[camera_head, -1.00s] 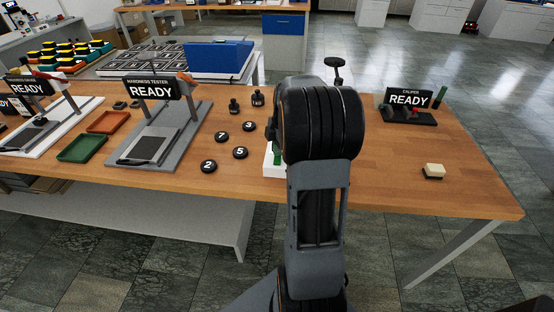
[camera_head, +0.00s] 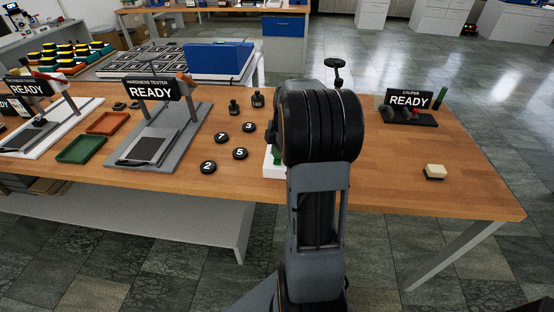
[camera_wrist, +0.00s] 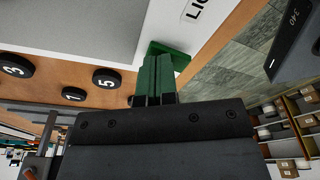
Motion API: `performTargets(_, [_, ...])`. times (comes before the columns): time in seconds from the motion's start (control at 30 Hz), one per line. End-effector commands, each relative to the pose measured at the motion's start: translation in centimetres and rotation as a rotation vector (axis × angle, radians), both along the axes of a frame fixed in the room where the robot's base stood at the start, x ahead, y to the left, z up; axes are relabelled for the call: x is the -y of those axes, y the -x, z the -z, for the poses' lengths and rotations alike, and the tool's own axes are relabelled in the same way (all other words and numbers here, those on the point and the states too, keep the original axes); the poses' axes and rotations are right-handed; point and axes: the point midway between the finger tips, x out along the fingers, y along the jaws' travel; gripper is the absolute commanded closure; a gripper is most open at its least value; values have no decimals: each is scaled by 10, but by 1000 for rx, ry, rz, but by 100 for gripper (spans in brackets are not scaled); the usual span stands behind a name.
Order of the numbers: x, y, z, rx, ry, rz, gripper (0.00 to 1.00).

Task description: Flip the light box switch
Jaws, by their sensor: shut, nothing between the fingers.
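The light box is a white box with a partly visible label beginning "LI" in the wrist view (camera_wrist: 172,24). In the head view only a small part of the white box (camera_head: 272,171) shows, left of my arm, which hides the rest. My gripper (camera_wrist: 156,66) has narrow green fingers, shut together and empty, at the box's lower edge in the wrist view. A green piece (camera_wrist: 180,60) shows at the fingertips against the box. I cannot tell whether it is the switch or part of the fingers, nor whether they touch.
Several numbered black discs (camera_head: 208,167) lie left of the box. The hardness tester (camera_head: 160,130) stands further left, and the caliper stand (camera_head: 408,106) stands at the back right. A cream block (camera_head: 434,171) lies near the right edge. The wooden table (camera_head: 395,185) is clear between arm and block.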

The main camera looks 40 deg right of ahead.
Motion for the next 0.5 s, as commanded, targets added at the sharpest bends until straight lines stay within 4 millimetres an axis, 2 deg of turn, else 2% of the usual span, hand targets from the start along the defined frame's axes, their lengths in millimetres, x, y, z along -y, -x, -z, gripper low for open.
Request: performTargets(0.5, [0, 0, -43, 1, 1, 0, 100])
